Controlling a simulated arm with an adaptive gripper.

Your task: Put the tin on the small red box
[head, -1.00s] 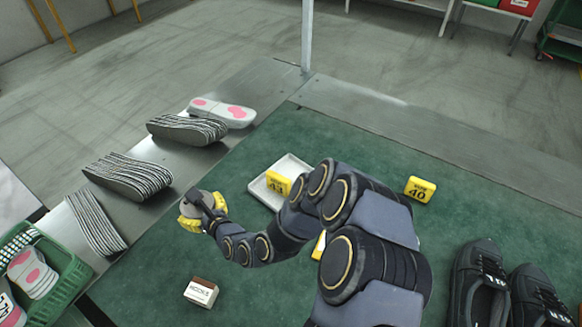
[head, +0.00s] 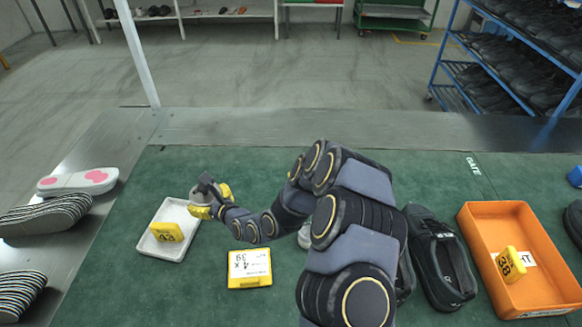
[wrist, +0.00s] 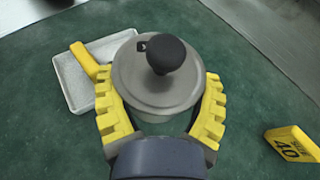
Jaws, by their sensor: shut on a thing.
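My gripper (wrist: 162,105) is shut on the tin (wrist: 158,75), a round grey metal tin with a lid and a black ball knob. Its yellow ribbed fingers press on both sides of the tin. In the head view my gripper (head: 211,203) and the tin (head: 203,195) are by the right end of the white tray; my wrist hides part of the tin. I cannot tell how high it is above the green mat. I see no small red box on the mat in the current views.
The white tray (head: 187,216) holds a yellow "43" marker (head: 166,232). A yellow-edged card (head: 249,267) lies nearer. Black shoes (head: 440,260) and an orange tray (head: 478,225) with a "38" marker (head: 511,264) are right. A "40" marker (wrist: 290,144) shows in the wrist view.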

